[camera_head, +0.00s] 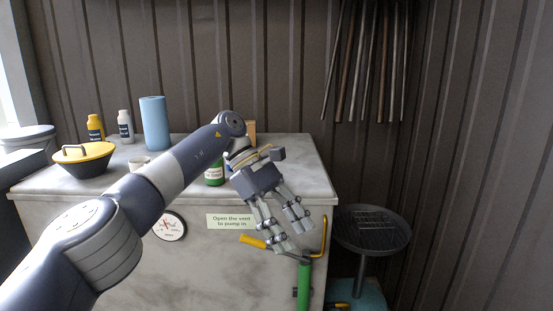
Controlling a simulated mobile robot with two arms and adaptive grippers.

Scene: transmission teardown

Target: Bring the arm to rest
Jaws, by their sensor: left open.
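My left arm (180,172) reaches in from the lower left across the front of a grey cabinet. My left gripper (293,238) hangs at its end with the fingers pointing down and to the right. The fingers are apart and I see nothing held between them. The fingertips show in front of the cabinet's front face, just above the top of a green post (303,285). Whether they touch the post cannot be told. My right gripper is not in view.
The cabinet top (300,180) bears a lidded black pan (82,160), a yellow bottle (95,128), a grey bottle (125,127), a blue cylinder (154,124) and a green container (214,174). A dark round tray (372,230) stands right. Rods (370,60) hang on the wall.

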